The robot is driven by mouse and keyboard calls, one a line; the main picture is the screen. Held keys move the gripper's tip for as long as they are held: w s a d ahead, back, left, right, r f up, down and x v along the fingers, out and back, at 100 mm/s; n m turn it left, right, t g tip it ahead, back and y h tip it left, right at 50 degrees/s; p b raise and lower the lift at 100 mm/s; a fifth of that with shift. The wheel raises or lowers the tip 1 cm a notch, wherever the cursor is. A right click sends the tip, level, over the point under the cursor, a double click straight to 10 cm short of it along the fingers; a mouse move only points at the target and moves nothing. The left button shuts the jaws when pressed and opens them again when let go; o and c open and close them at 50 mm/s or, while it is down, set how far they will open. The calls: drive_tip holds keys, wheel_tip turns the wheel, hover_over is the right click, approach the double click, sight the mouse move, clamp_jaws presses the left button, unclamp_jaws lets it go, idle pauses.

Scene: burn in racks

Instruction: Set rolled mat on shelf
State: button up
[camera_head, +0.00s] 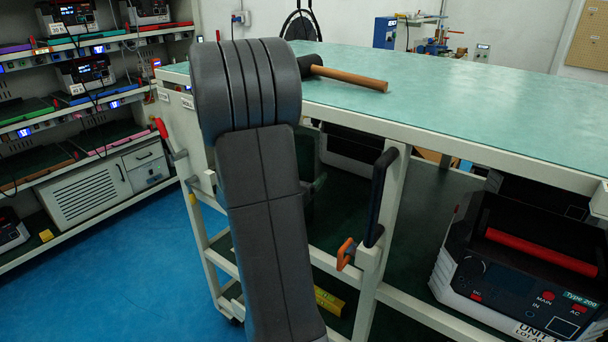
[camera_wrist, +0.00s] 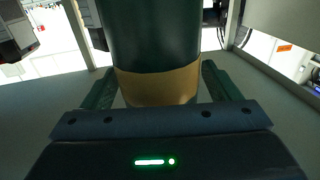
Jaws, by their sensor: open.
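The rolled mat (camera_wrist: 155,40) is a dark green cylinder with a tan band (camera_wrist: 158,86) near its close end. It fills the middle of the wrist view and runs out of the top. My gripper (camera_wrist: 158,75) is open, with one finger on each side of the mat's banded end; I cannot tell whether they touch it. In the head view my arm hides most of that spot; a dark rounded shape shows just right of the arm, under the bench top. The bench's lower shelf (camera_head: 415,200) is dark green with a pale frame.
A mallet (camera_head: 345,77) lies on the green bench top (camera_head: 450,100). A power unit (camera_head: 520,265) with a red handle stands at the right of the lower shelf. A dark handle (camera_head: 380,195) is on the bench leg. Racks with instruments stand left; blue floor (camera_head: 130,270) is clear.

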drive_tip(key=v, duration=1.1)
drive_tip(key=shift+s, duration=0.2)
